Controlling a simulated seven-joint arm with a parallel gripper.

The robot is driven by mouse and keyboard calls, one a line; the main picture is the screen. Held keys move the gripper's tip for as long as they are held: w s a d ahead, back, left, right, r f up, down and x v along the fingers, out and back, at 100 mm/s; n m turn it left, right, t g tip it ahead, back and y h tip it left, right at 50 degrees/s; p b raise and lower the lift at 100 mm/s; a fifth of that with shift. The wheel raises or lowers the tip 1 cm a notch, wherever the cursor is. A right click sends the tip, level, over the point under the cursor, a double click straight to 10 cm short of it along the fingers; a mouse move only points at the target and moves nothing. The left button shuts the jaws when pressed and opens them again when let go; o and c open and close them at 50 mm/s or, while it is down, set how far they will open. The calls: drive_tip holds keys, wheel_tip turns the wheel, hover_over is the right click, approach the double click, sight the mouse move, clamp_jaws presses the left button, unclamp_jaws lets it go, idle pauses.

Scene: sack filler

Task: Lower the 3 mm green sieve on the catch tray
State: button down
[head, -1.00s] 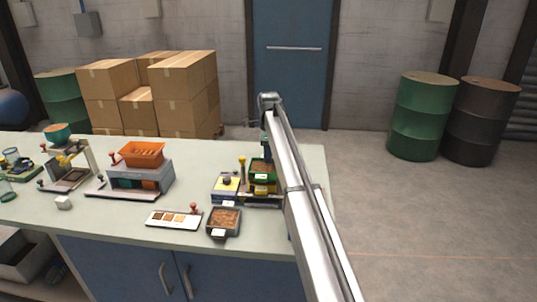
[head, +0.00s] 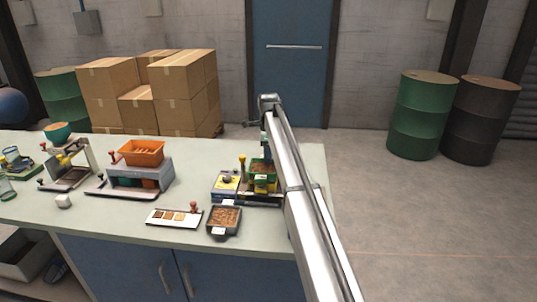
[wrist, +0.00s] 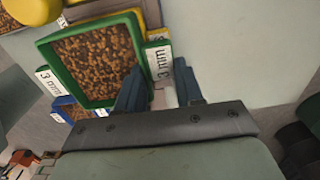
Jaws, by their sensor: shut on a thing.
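The green sieve (wrist: 92,60), tagged 3 mm and full of brown grains, fills the upper left of the wrist view. In the head view the green sieve (head: 262,168) is over the yellow-framed part of the stand at the table's right. My gripper (wrist: 160,97) is shut at the sieve's right side, beside the white tag; its exact grip is partly hidden. In the head view my arm hides the fingers. A dark grey tray (head: 235,224) of brown grains sits in front of the stand. I cannot tell which tray is the catch tray, or whether the sieve touches what is below.
A white sample card (head: 174,218) lies left of the grey tray. An orange bin (head: 142,153) on a grey stand is farther left. The tabletop (head: 205,165) between them is clear.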

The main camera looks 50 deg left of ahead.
drive_tip(key=shift+f, duration=0.3)
idle(0.6)
drive_tip(key=c, duration=0.6)
unclamp_jaws()
drive_tip(key=shift+c, duration=0.2)
drive_tip(key=shift+o, duration=0.5)
drive_tip(key=o, duration=0.3)
drive_tip(key=shift+r, duration=4)
